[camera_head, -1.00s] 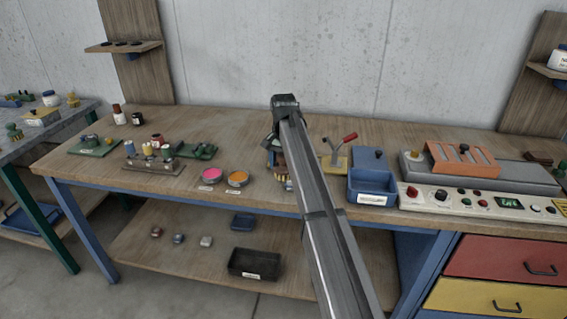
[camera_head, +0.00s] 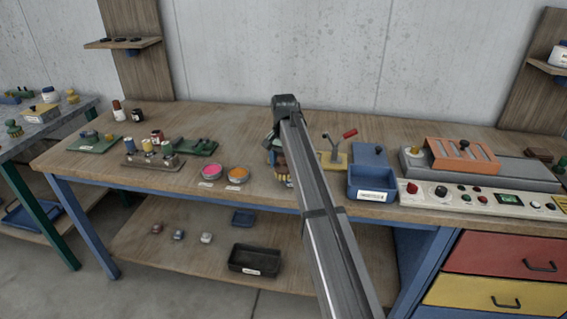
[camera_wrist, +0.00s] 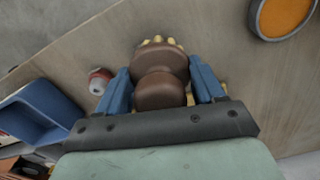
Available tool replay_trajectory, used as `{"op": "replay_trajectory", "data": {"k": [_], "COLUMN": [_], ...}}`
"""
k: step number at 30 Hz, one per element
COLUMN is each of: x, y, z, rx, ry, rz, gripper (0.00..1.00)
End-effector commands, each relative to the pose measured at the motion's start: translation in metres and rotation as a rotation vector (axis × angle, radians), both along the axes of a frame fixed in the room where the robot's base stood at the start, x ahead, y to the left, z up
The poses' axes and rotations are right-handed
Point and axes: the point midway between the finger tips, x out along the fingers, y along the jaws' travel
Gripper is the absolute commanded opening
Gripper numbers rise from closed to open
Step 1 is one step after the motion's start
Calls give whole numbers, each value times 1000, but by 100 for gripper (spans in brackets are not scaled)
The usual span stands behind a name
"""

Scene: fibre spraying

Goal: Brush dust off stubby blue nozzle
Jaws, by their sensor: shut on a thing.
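My gripper (camera_wrist: 162,90) has its blue fingers shut on a brown brush (camera_wrist: 162,75), with pale yellow bristle tips showing past its far end. In the head view my arm hides most of the gripper and brush, near the front middle of the bench, right of the orange dish. A small dark blue piece lies on the green mat (camera_head: 106,148) at the left. A rack (camera_head: 140,163) beside it holds several small coloured spools or nozzles. I cannot tell for sure which piece is the stubby blue nozzle. The brush is well apart from these pieces.
A pink dish (camera_head: 205,170) and an orange dish (camera_head: 238,174) stand left of my arm. A blue bin (camera_head: 371,185), a red-handled clamp (camera_head: 338,145) and a control panel (camera_head: 470,197) are to the right. A green fixture (camera_head: 197,148) stands behind the rack.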

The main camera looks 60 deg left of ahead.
Motion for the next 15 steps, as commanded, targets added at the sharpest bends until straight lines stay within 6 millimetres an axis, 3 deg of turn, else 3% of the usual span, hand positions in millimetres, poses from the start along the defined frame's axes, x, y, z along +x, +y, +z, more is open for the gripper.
{"op": "replay_trajectory", "data": {"k": [15], "x": [26], "y": [-23], "z": [2], "rx": [0], "ry": [0], "rz": [-1], "gripper": [43]}}
